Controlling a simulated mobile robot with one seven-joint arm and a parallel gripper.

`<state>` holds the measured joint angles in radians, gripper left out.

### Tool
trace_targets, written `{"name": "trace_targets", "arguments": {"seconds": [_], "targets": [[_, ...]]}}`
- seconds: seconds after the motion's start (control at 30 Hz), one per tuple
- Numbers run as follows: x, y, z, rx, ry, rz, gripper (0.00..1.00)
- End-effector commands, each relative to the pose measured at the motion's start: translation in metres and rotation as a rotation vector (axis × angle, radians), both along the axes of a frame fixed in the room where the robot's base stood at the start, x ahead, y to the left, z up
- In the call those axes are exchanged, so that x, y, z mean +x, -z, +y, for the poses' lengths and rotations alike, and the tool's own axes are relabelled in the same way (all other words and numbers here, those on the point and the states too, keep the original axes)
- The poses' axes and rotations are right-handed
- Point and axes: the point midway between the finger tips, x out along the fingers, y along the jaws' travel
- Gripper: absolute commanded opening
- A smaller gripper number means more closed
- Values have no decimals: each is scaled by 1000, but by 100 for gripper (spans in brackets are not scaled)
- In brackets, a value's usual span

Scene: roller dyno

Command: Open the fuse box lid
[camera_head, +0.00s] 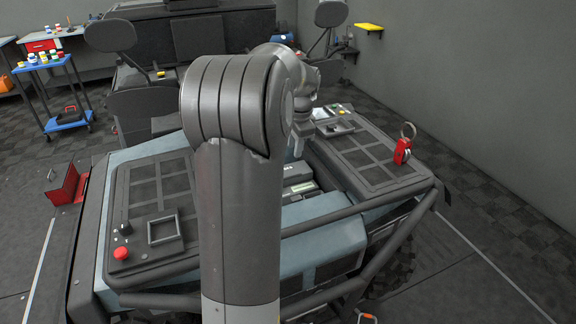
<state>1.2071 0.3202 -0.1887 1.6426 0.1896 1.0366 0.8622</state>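My arm rises through the middle of the head view and hides much of the vehicle's centre. Its far end reaches over the vehicle, right of the upper arm, where my gripper (298,147) shows only as a small part. I cannot tell whether its fingers are open or shut. No part is clearly recognisable as the fuse box lid. A small dark box (340,128) lies on the right deck, close to my wrist; it may be the fuse box. Whether my gripper touches anything there is hidden.
The left deck (143,195) carries a square frame (165,229) and a red knob (121,254). Dark tube bars (330,219) cross the near side. A blue cart (67,121) stands at the far left.

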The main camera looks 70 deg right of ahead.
Motion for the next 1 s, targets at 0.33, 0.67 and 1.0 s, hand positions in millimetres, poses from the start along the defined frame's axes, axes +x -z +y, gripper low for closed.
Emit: {"name": "trace_targets", "arguments": {"seconds": [0.33, 0.67, 1.0], "targets": [[-8, 36, -12, 13, 42, 0, 30], [-1, 94, -20, 10, 40, 0, 30], [2, 111, -23, 7, 40, 0, 30]]}}
